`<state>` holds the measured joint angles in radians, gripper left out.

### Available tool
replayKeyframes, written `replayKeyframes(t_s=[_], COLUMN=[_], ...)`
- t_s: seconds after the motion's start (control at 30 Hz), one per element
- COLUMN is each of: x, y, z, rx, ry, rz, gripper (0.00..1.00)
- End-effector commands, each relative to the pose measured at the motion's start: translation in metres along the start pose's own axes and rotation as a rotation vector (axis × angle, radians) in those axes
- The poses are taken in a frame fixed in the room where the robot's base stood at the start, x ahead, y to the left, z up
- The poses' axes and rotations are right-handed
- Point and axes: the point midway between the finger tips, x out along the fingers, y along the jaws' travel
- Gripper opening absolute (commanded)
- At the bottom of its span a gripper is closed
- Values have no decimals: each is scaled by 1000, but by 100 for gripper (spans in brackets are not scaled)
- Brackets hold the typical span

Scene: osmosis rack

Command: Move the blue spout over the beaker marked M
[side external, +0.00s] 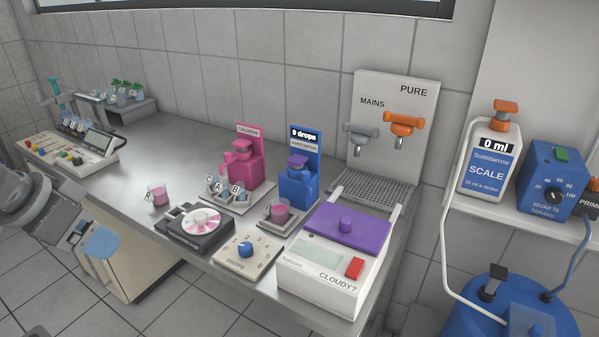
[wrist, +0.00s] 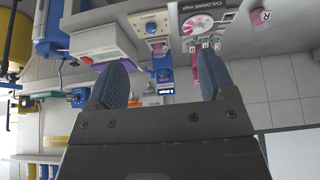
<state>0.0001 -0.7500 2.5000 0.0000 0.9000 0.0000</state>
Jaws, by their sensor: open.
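Another pink-filled beaker (side external: 158,196) stands alone to the left, and shows marked R in the wrist view (wrist: 258,17). Small lettered beakers (side external: 215,187) stand before the pink chlorine dispenser (side external: 243,166). I cannot read an M on any beaker, nor single out a blue spout for certain. My gripper (side external: 95,238) is open and empty off the bench's front edge; its fingers (wrist: 160,72) show apart.
A disc device (side external: 201,220), a dial box (side external: 247,256) and a purple-lidded meter (side external: 340,245) line the bench front. Grey and orange taps (side external: 400,125) stand behind. Bare bench lies left of centre.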

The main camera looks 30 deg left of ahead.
Motion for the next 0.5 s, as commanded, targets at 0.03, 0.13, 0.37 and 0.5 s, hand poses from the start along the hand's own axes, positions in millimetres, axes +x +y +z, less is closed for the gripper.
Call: replayKeyframes(t_s=[0.03, 0.13, 0.37, 0.5], x=[0, 0, 0, 2], y=[0, 0, 0, 3], z=[0, 0, 0, -4], rx=[0, 0, 0, -31], ry=[0, 0, 0, -23], rz=[0, 0, 0, 22], gripper=[76, 76, 75, 62])
